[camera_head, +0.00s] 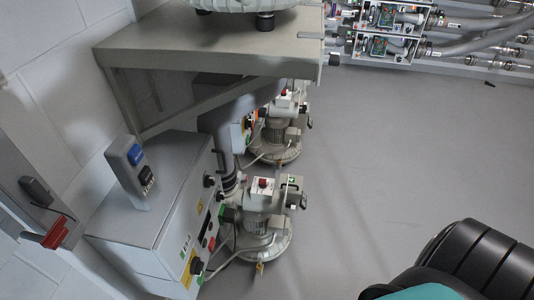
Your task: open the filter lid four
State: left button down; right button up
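No lid marked four can be made out in the head view. A grey round-based blower (262,222) with a red-topped white box stands on the floor beside a control cabinet. A second, similar blower (275,135) stands behind it, partly under a shelf. A pale round unit (238,5) with dark feet sits on the shelf and is cut off by the top edge; I cannot tell whether it has a filter lid. Neither of my grippers is in view.
The beige shelf (190,47) juts from the left wall above the grey control cabinet (150,225). A rack of pipes and green-board units (385,45) stands at the top right. Open grey floor (390,150) lies between. A black ribbed part with teal fills the bottom right corner.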

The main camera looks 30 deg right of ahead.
aim_at(295, 182)
jog(key=z, duration=0.95)
